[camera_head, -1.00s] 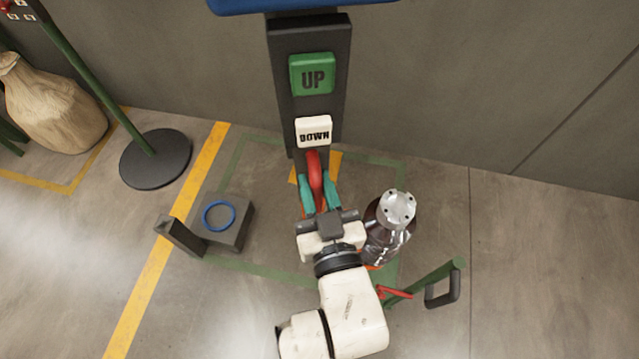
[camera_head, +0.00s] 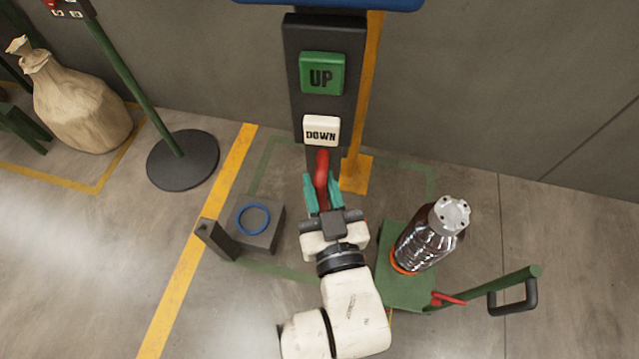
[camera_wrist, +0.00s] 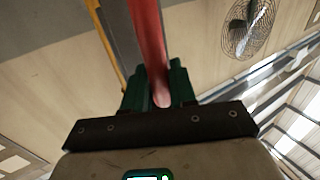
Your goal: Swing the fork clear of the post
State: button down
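My gripper (camera_head: 324,192) has its teal fingers on either side of a red handle (camera_head: 321,168) and is shut on it. The handle sits at the lower end of a dark hanging panel (camera_head: 300,97) with a green UP button (camera_head: 322,73) and a white DOWN button (camera_head: 321,131). In the wrist view the red handle (camera_wrist: 149,45) runs between the dark fingertips (camera_wrist: 157,82). A yellow post (camera_head: 371,90) stands just right of the panel, its upper part partly behind it. No fork shows clearly; a blue part (camera_head: 330,4) at the top is cut off.
Right of my gripper, a bottle (camera_head: 428,243) stands on a green platform (camera_head: 404,295) with a black handle (camera_head: 513,297). Left are a grey block (camera_head: 265,235) with a blue ring (camera_head: 253,219), a round stand base (camera_head: 183,158) and a sack (camera_head: 80,105).

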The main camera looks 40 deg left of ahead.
jog(key=c, duration=1.1)
grip_release()
jog(key=shift+b+v, duration=1.15)
jog(key=shift+v, duration=4.3)
jog(key=shift+w, duration=0.15)
